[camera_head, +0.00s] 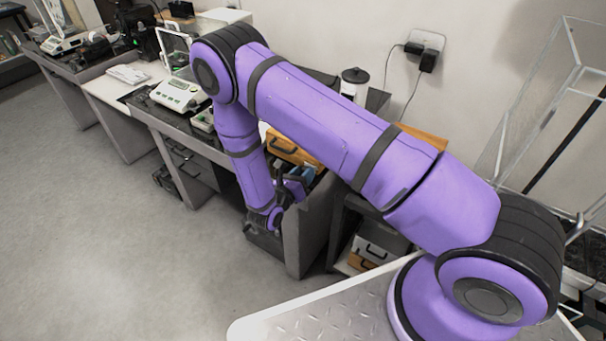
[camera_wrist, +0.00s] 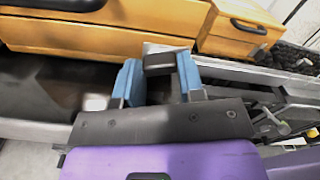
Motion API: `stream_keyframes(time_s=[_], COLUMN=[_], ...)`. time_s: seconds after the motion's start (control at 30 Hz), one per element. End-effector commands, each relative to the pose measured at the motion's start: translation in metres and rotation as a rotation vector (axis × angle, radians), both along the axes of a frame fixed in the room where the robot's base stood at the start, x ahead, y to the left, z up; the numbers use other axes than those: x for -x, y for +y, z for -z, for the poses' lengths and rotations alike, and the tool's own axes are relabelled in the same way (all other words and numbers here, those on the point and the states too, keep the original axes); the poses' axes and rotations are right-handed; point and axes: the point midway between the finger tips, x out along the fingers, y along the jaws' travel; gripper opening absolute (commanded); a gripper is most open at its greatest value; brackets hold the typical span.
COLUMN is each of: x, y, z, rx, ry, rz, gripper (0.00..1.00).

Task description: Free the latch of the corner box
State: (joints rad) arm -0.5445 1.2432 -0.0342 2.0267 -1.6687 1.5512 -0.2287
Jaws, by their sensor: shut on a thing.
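My gripper (camera_wrist: 158,75) has blue finger pads on either side of a small dark block (camera_wrist: 160,64) and is shut on it. The block may be the latch, but its shape is partly hidden by the pads. Just beyond it, in the wrist view, stands a long orange wooden box (camera_wrist: 110,42) with a black handle. A smaller orange box (camera_wrist: 228,42) with a black handle is to its right. I cannot tell which one is the corner box. In the head view my gripper (camera_head: 295,178) is low by the table end, in front of an orange box (camera_head: 284,146).
A white balance (camera_head: 180,95) stands on the table to the left. A lidded jar (camera_head: 354,82) stands behind my arm. Cases with handles (camera_head: 372,248) sit on a low shelf at right. The grey floor (camera_head: 130,240) is clear at left.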

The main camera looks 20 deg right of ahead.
Motion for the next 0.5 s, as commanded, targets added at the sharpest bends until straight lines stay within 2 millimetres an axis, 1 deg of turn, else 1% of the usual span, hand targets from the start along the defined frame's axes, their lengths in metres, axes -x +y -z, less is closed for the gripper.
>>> stream_keyframes(time_s=[0.3, 0.5], x=[0.0003, 0.0004], y=[0.0010, 0.0002], z=[0.0000, 0.0002], rx=[-0.151, -0.214], ry=[-0.208, -0.294], rz=[-0.003, -0.001], gripper=[0.12, 0.12])
